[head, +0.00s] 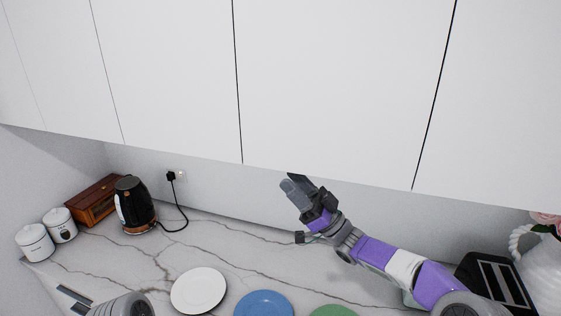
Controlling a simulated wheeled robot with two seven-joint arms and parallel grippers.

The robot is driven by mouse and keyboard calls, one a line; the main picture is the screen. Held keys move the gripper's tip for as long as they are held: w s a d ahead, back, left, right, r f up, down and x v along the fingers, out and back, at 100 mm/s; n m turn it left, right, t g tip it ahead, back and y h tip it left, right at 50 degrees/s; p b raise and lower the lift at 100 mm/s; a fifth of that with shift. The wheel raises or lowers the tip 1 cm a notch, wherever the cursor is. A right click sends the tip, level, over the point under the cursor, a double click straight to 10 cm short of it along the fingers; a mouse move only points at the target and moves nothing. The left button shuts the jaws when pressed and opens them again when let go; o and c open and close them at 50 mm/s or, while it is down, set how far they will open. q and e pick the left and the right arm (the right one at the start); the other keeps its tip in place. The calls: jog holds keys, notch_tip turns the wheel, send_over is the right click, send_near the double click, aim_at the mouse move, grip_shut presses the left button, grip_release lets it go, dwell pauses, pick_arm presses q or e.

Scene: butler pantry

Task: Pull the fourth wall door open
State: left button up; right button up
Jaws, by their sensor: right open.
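The white wall doors hang in a flush row across the top, split by thin dark seams, all shut and without visible handles. The wide panel right of centre (340,80), which looks like the fourth wall door from the left, lies between two dark seams. My right gripper (292,184) is open and empty, pointing up and left just below this door's lower edge; I cannot tell if it touches. My left arm enters at the bottom left; its gripper (74,298) is only partly visible, so its opening is unclear.
The marble counter (225,245) holds a black kettle (134,204), a wooden bread box (95,200), two white canisters (35,242), a white plate (199,290), a blue plate (264,304) and a green plate (333,311). A black toaster (490,282) and white vase (545,262) stand right.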

aim_at(281, 169)
jog(key=x, duration=0.2)
jog(key=p+x, duration=0.1)
jog(key=x, duration=0.1)
jog(key=shift+w+f, duration=0.1)
jog(key=shift+w, duration=0.1)
jog(key=shift+a+r, duration=0.3)
jog(key=shift+w, duration=0.1)
jog(key=shift+c, duration=0.2)
grip_shut()
